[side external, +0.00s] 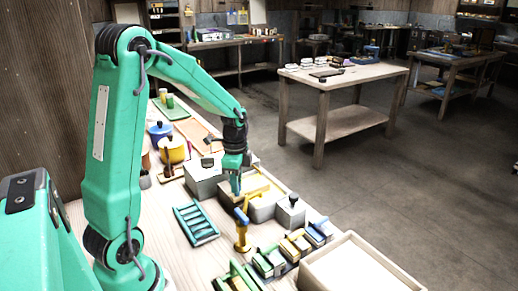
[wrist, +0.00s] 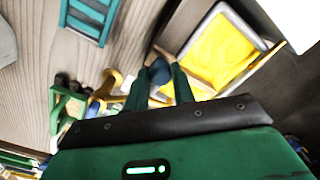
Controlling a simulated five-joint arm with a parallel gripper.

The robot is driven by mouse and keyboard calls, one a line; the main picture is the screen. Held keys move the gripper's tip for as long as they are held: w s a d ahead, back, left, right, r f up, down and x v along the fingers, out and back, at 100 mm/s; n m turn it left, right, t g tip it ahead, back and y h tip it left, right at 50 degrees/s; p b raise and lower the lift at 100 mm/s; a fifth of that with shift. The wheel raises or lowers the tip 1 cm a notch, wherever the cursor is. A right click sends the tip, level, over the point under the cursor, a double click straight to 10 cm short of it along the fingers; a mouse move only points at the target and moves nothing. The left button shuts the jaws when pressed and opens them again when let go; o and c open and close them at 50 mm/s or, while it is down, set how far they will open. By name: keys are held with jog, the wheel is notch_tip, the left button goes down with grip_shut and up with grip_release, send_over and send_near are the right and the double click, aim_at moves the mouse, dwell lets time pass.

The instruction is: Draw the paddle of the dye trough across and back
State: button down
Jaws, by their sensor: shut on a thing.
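The dye trough (wrist: 237,22) is a pale, grey-rimmed box of bright yellow dye in the wrist view. In the side external view the trough (side external: 263,208) stands on the bench below my gripper. My gripper (wrist: 160,82) is shut on a dark blue knob (wrist: 160,68), which I take to be the paddle's grip, at the trough's near end. In the side external view my gripper (side external: 235,190) points down at the trough's left end. My fingers hide the paddle's lower part there.
A yellow stand (side external: 242,236) with a blue top is close in front of the trough. A teal slatted rack (side external: 196,222) lies to its left. Grey boxes (side external: 290,212) flank the trough. A wooden tray (side external: 350,268) and several small coloured blocks stand at the front right.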

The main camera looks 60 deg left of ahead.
jog(key=a, duration=0.9)
jog(key=shift+a, duration=0.15)
jog(key=c, duration=1.2)
grip_release()
jog(key=shift+o, duration=0.2)
jog(key=shift+r, duration=0.1)
notch_tip(320, 180, up, 8)
